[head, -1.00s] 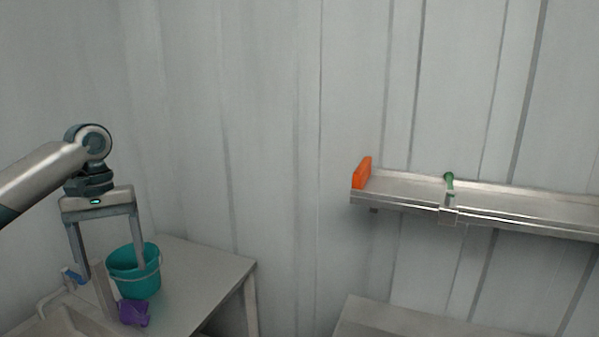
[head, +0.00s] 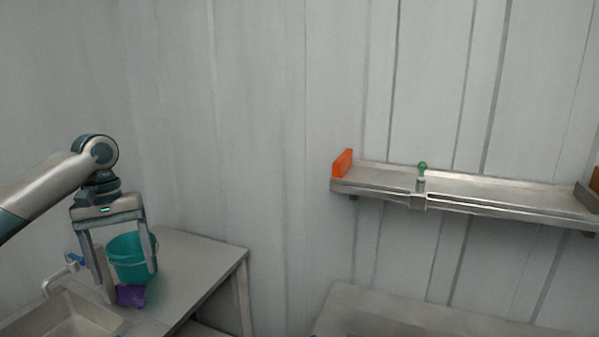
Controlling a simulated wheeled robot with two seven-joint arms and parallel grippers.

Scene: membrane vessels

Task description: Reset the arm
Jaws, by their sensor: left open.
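My left gripper (head: 128,290) comes in from the left, pointing down, with its two long fingers apart. Nothing is seen held between them. It hangs in front of a teal bucket (head: 128,256) on the metal counter, and its fingers cover part of the bucket's sides. A purple object (head: 131,296) lies in front of the bucket, low between the fingers. I cannot tell whether the fingers touch either one. My right gripper is not in view.
The counter (head: 205,262) is clear right of the bucket. A wall rail shelf (head: 475,190) carries an orange block (head: 343,163) and a green-knobbed part (head: 422,167). Another metal surface (head: 390,315) is below.

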